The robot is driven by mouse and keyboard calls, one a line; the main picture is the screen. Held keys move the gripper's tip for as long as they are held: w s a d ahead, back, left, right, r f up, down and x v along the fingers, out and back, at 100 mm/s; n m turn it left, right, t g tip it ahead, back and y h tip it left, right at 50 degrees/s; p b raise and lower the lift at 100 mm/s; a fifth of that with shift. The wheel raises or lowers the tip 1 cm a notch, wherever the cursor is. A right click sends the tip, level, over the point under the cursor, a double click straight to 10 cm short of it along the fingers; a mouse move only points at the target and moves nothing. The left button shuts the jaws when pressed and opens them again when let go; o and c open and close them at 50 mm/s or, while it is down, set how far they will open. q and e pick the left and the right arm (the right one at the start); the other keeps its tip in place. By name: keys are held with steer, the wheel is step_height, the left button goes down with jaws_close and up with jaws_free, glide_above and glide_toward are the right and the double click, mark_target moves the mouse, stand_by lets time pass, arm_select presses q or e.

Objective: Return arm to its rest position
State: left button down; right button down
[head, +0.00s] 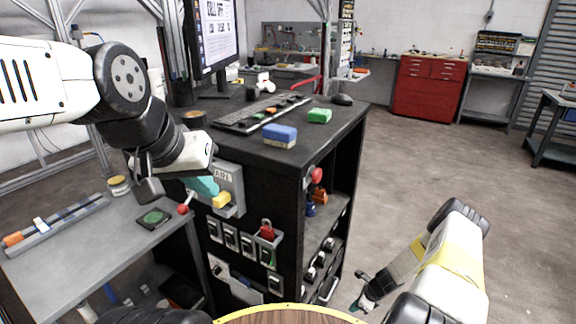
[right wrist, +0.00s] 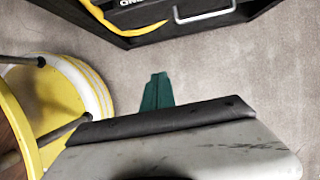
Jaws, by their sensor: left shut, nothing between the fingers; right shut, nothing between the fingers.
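My left arm (head: 150,125) reaches in from the left over the grey side table. Its gripper (head: 203,186) has teal fingers, shut and empty, close in front of the grey control box (head: 232,180) on the black cabinet's side. I cannot tell whether the fingers touch the box or its yellow part (head: 222,200). My right arm (head: 440,270) hangs low at the lower right. Its gripper (head: 363,298) points down over open floor, right of the cabinet. In the right wrist view the teal fingers (right wrist: 156,92) are together with nothing between them.
The black cabinet (head: 285,160) bears a blue-and-tan block (head: 280,135), a green block (head: 320,116) and a keyboard (head: 240,115). A red-knobbed lever (head: 184,209) stands at the side table's (head: 85,250) edge. Floor to the right (head: 430,160) is clear.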

steer(key=w+d+r+n, duration=0.1)
steer(key=w+r+n, duration=0.25)
steer(key=r, duration=0.75)
steer(key=w+r+n, duration=0.3)
steer(key=w+r, duration=0.2)
steer(key=r, duration=0.6)
steer(key=s+a+r+n+t+h, duration=0.1)
steer(key=a+r+n, duration=0.15)
steer(key=r, duration=1.05)
steer(key=s+a+r+n, duration=0.15)
steer(key=r+n, duration=0.25)
steer(key=r, duration=0.8)
steer(key=s+a+r+n+t, duration=0.1)
steer(key=s+a+r+n, duration=0.2)
steer(key=s+r, duration=0.45)
steer(key=s+a+r+n+t, duration=0.1)
steer(key=s+a+r+n, duration=0.25)
steer(key=r, duration=0.65)
steer(key=s+a+r+n, duration=0.1)
steer(key=s+r+n, duration=0.1)
steer(key=s, duration=0.6)
steer(key=s+a+r+n+t, duration=0.1)
steer(key=s+r+n, duration=0.2)
steer(key=s, duration=0.6)
steer(key=shift+r, duration=0.55)
